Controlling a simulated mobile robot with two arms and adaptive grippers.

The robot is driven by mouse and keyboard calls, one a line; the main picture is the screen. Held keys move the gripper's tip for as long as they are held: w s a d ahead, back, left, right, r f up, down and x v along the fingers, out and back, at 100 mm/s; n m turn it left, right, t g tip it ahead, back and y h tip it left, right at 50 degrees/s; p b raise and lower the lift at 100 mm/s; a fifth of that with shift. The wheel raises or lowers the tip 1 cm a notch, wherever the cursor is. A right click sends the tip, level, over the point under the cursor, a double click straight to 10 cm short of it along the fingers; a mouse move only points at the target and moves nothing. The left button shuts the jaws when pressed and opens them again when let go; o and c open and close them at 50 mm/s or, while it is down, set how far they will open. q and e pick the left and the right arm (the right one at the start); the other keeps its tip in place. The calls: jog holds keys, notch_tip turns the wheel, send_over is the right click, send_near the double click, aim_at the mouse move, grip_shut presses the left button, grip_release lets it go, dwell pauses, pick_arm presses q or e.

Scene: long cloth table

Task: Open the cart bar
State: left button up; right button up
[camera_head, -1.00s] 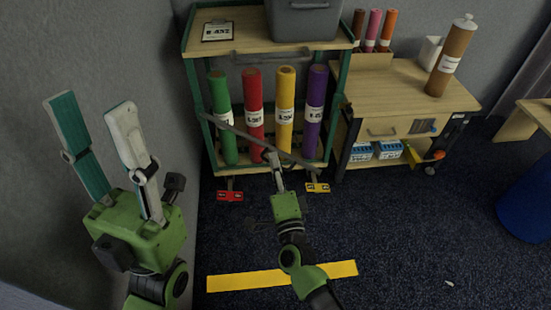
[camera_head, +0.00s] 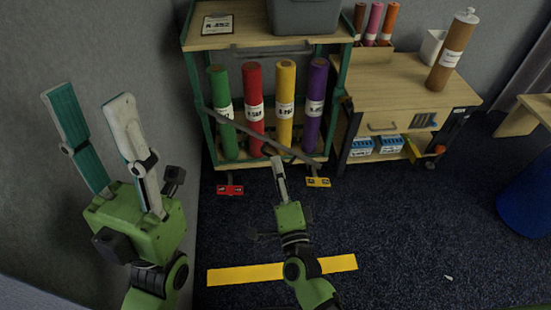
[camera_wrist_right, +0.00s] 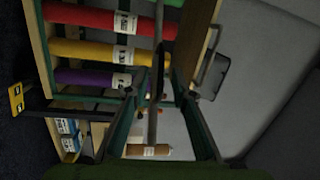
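The cart bar (camera_head: 237,126) is a thin grey bar slanting across the front of the green-framed cart (camera_head: 338,105), from its left post down to the lower right. It also shows in the right wrist view (camera_wrist_right: 159,40), running between the fingers. My right gripper (camera_head: 277,163) is at the bar's lower right half, its fingers apart with the bar between them; firm contact cannot be seen. My left gripper (camera_head: 84,107) is open and empty, raised at the left by the grey wall, away from the cart.
Green, red, yellow and purple rolls (camera_head: 285,108) stand behind the bar. A grey bin (camera_head: 303,17) and clipboard (camera_head: 217,25) are on the cart top. A wooden workbench (camera_head: 405,92) stands to the right.

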jog(key=v, duration=0.8)
